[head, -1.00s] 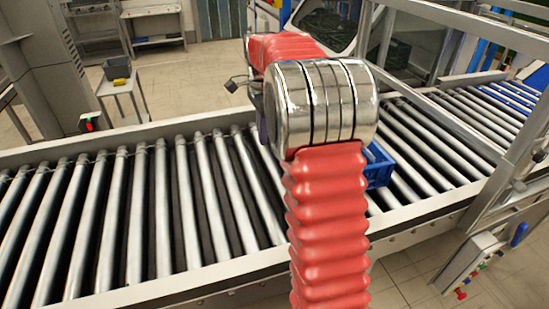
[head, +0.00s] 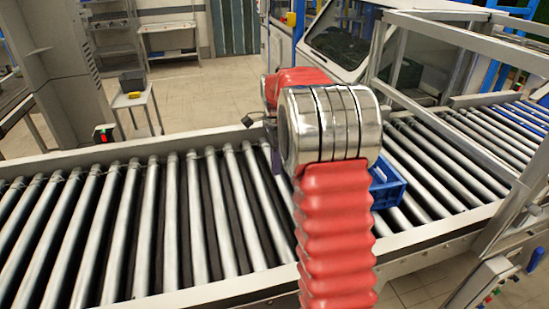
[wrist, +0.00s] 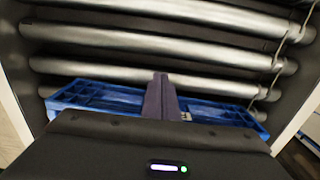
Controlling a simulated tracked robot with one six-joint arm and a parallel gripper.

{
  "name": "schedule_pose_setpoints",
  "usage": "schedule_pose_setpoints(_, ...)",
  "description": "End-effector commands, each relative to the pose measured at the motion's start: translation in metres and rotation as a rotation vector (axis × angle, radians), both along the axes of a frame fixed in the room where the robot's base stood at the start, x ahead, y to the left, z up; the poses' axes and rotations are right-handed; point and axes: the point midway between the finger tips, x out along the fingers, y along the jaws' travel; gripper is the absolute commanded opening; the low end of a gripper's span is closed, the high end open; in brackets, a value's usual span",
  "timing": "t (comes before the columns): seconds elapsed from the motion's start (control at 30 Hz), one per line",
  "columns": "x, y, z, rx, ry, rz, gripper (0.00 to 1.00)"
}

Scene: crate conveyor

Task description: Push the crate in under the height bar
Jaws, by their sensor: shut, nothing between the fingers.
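The blue crate (head: 388,186) sits on the roller conveyor in the head view, its left part hidden behind my arm. In the wrist view the crate (wrist: 95,94) lies across the rollers, partly covered by my gripper's dark body. My gripper (wrist: 163,84) is shut and empty, its fingers in front of the middle of the crate; I cannot tell whether they touch it. In the head view my arm hides most of the gripper. A grey frame with a crossbar (head: 470,40), seemingly the height bar, stands over the conveyor to the crate's right.
The conveyor rollers (head: 135,225) are bare to the left of my arm. Light side rails (head: 200,300) edge the conveyor. More rollers (head: 455,155) run to the right under the frame. A small cart (head: 135,100) with a grey bin stands behind the conveyor.

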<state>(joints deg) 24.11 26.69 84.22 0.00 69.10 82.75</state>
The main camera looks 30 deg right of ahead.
Motion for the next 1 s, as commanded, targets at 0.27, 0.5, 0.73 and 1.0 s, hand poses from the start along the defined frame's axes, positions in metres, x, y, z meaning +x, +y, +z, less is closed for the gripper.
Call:
schedule_pose_setpoints(0.27, 0.000, 0.001, -0.044, 0.001, 0.003, 0.001, 0.00)
schedule_pose_setpoints(0.5, -0.008, -0.028, -0.047, 0.000, -0.001, -0.001, 0.00)
schedule_pose_setpoints(0.73, -0.011, -0.038, -0.047, 0.000, -0.001, 0.001, 0.00)
schedule_pose_setpoints(1.0, -0.011, -0.038, -0.047, 0.000, 0.000, 0.002, 0.00)
